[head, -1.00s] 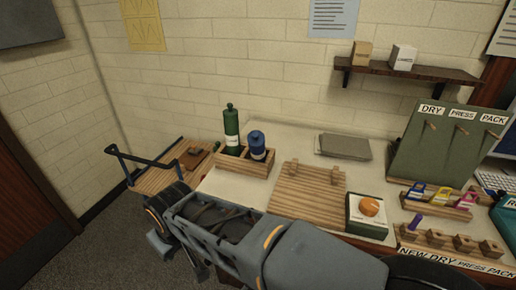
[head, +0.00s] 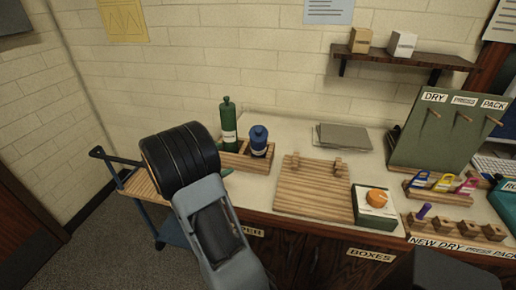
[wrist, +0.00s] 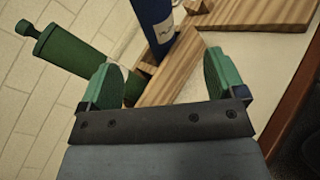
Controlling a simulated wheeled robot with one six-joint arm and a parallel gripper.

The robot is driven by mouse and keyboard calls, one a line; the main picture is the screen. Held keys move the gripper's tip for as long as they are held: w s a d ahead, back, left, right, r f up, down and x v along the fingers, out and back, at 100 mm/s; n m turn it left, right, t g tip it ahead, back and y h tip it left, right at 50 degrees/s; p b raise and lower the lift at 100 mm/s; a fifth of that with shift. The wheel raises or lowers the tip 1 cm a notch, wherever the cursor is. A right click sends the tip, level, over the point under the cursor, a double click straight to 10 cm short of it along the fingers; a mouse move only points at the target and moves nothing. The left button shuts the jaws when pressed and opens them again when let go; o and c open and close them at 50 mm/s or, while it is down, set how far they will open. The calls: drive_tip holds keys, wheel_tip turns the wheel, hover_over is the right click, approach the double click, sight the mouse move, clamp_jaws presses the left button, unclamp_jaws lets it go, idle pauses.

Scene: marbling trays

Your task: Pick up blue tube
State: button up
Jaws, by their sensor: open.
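The blue tube (head: 259,141) stands upright in a wooden rack on the table, to the right of the taller green tube (head: 228,124). In the wrist view the lower part of the blue tube (wrist: 156,20) shows beyond my fingers, with its white label. My gripper (wrist: 164,84) is open, with its two green fingers apart and nothing between them but a view of the wooden rack (wrist: 174,80). In the head view my arm hides most of the gripper, and only a green fingertip shows by the rack's left end.
A slatted wooden board (head: 312,190) lies right of the rack, with a box with an orange knob (head: 377,197) beside it. A grey slab (head: 343,137) lies behind. A small trolley (head: 138,186) stands at the left. The tabletop between rack and slab is clear.

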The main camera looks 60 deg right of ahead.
sight(252, 146)
drive_tip(key=shift+h, duration=0.4)
drive_tip(key=x, duration=0.4)
drive_tip(key=p+x, duration=0.1)
drive_tip(key=x, duration=0.3)
drive_tip(key=shift+w+d, duration=0.15)
drive_tip(key=shift+d, duration=0.2)
drive_tip(key=shift+p+x, duration=0.8)
drive_tip(key=shift+x, duration=2)
drive_tip(key=shift+f, duration=0.1)
drive_tip(key=c, duration=1.2)
